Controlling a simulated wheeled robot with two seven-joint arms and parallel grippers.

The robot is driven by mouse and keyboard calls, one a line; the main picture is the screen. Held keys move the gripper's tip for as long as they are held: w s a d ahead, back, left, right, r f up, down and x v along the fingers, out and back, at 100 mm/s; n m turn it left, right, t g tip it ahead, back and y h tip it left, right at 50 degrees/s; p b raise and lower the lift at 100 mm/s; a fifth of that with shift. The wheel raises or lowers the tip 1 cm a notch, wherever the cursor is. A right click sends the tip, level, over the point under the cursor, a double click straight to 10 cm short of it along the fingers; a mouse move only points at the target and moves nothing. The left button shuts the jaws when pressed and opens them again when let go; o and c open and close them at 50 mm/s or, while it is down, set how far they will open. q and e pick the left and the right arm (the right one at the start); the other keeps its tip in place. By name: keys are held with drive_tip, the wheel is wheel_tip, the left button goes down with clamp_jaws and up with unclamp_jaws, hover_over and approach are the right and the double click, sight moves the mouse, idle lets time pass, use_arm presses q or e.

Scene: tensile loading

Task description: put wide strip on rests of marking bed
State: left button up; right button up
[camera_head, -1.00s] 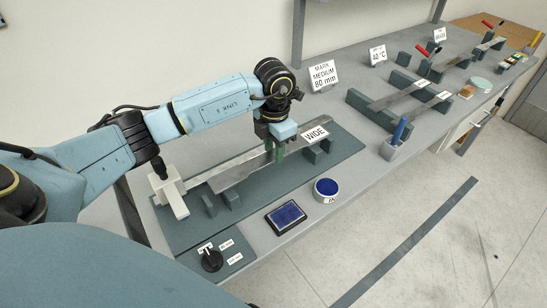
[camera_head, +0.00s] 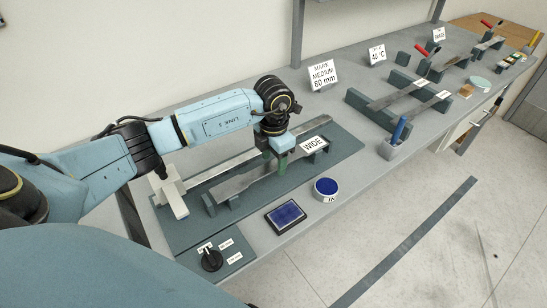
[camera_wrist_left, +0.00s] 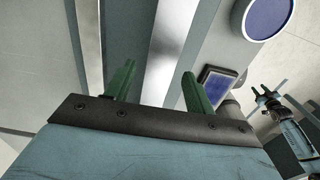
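The wide strip (camera_head: 245,181) is a long grey metal bar with a white WIDE label (camera_head: 313,144) near its far end. It lies across the dark rests (camera_head: 213,204) of the marking bed (camera_head: 190,233), apparently seated on both ends. My left gripper (camera_head: 275,165) is over the strip's middle, its green fingers apart on either side of it. In the left wrist view the open fingers (camera_wrist_left: 155,88) straddle the strip (camera_wrist_left: 167,45) with gaps at both sides.
A long metal rail (camera_head: 222,162) with a white stop block (camera_head: 170,193) runs behind the strip. A blue ink pad (camera_head: 286,215), a round blue-topped pot (camera_head: 326,187) and a black knob (camera_head: 211,259) are in front. Other strips on rests (camera_head: 400,96) stand farther right.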

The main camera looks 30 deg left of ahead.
sight(273, 165)
use_arm(q)
wheel_tip(273, 165, up, 12)
drive_tip(key=shift+r, duration=0.2)
idle(0.4)
drive_tip(key=shift+f, duration=0.1)
